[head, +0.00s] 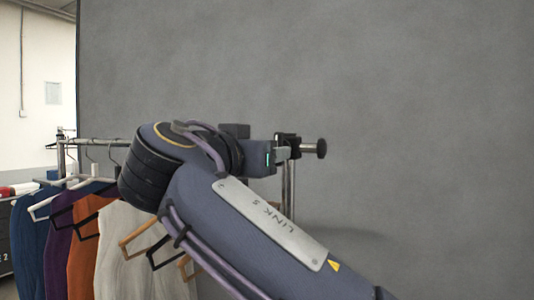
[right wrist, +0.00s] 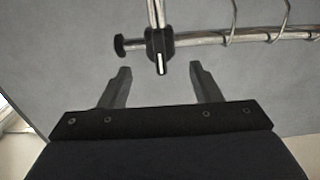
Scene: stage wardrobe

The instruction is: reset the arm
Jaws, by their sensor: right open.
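My right arm comes in from the lower right in the head view and reaches up to the clothes rack. My right gripper (right wrist: 160,68) is open, with its two fingers apart and nothing held between them. In the head view the gripper (head: 277,154) is mostly hidden behind my own arm, close to the rack's right end. In the right wrist view the rack's clamp (right wrist: 160,45) and rail (right wrist: 200,39) lie just beyond the fingertips. I cannot tell whether they touch. My left gripper is in neither view.
The rack's rail (head: 100,142) carries blue, purple, orange and pale garments (head: 125,240) on hangers, with wooden hangers (head: 140,236) partly behind my arm. The rail ends in a dark knob (head: 321,148). A grey backdrop (head: 430,120) stands behind; the right side looks clear.

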